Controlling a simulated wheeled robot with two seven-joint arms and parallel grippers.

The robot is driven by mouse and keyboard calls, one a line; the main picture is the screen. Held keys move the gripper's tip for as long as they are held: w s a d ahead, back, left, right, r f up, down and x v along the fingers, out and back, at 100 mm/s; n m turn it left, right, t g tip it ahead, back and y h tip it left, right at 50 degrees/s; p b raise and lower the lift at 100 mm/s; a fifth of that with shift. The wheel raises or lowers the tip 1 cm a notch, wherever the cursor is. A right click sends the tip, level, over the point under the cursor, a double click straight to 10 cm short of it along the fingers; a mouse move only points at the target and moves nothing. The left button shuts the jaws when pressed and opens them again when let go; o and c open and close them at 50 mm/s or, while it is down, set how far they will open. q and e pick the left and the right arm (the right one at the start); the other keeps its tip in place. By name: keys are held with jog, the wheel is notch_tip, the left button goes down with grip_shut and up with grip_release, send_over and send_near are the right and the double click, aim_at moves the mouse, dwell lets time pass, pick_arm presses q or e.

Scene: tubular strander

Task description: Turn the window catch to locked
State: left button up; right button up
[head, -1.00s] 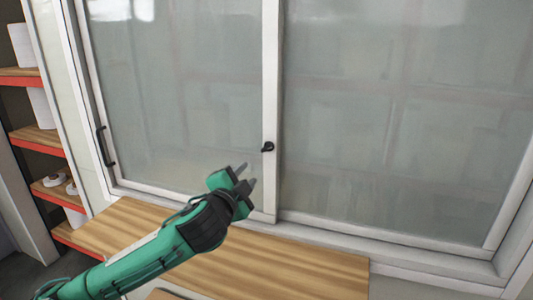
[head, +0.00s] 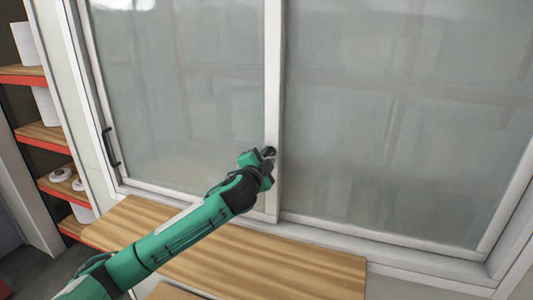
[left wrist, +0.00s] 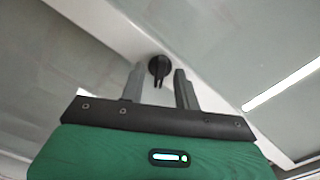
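The window catch (left wrist: 158,68) is a small black knob with a short lever on the white frame where the two panes meet. In the head view the catch (head: 268,151) is partly covered by my left gripper (head: 263,157). In the left wrist view my left gripper (left wrist: 157,84) is open, with one grey finger on each side of the catch's lever. A gap shows between the lever and both fingers. The lever points back toward the gripper's palm. My right gripper is in neither view.
The sliding window (head: 380,110) has frosted panes and a white frame. A black handle (head: 110,147) is at its left edge. A wooden worktop (head: 240,262) lies below. Shelves (head: 45,135) with white rolls stand at the left.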

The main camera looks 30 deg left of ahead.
pick_arm(q)
jog(key=shift+w, duration=0.2)
jog(key=c, duration=0.7)
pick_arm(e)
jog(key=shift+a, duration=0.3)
